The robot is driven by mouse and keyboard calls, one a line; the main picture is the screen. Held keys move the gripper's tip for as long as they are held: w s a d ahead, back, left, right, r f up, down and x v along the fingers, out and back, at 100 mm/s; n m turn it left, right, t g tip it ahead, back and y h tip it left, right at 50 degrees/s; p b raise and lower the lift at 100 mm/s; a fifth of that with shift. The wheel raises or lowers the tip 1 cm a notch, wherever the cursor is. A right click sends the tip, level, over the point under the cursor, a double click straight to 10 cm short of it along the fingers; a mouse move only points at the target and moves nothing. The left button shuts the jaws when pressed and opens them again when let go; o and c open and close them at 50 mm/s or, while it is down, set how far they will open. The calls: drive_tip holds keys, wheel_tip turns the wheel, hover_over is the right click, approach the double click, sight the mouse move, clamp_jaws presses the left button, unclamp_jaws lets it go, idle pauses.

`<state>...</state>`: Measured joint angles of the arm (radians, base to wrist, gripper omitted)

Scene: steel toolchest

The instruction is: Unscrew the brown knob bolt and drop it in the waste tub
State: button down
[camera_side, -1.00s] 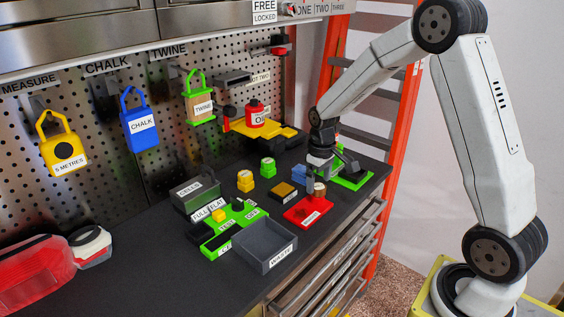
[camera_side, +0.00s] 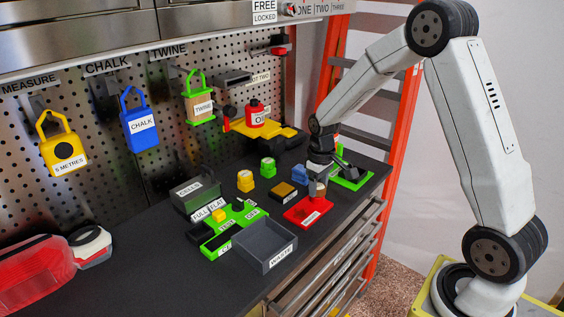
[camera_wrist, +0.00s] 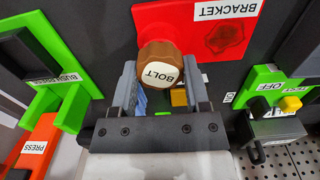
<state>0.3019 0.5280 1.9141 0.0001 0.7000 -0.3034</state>
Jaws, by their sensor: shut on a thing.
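The brown knob bolt (camera_wrist: 160,68), with a white BOLT label on top, is between the two fingers of my gripper (camera_wrist: 160,85) in the wrist view. My gripper is shut on it. In the side view my gripper (camera_side: 317,188) is low over the red bracket (camera_side: 302,216), at its back right part. The red bracket also shows behind the knob in the wrist view (camera_wrist: 190,45). I cannot tell whether the bolt is still threaded in, as its lower part is hidden. The grey waste tub (camera_side: 265,262) stands open to the left of the bracket.
A green test block (camera_side: 222,240) with a yellow button adjoins the tub. A dark cells box (camera_side: 195,195), small yellow and green pieces and a blue block (camera_side: 299,174) stand behind. A green fixture (camera_side: 352,182) is close right of my gripper.

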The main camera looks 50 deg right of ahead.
sight(318, 187)
drive_tip(key=shift+n, duration=3)
drive_tip(key=shift+r, duration=0.75)
drive_tip(key=shift+r, duration=1.35)
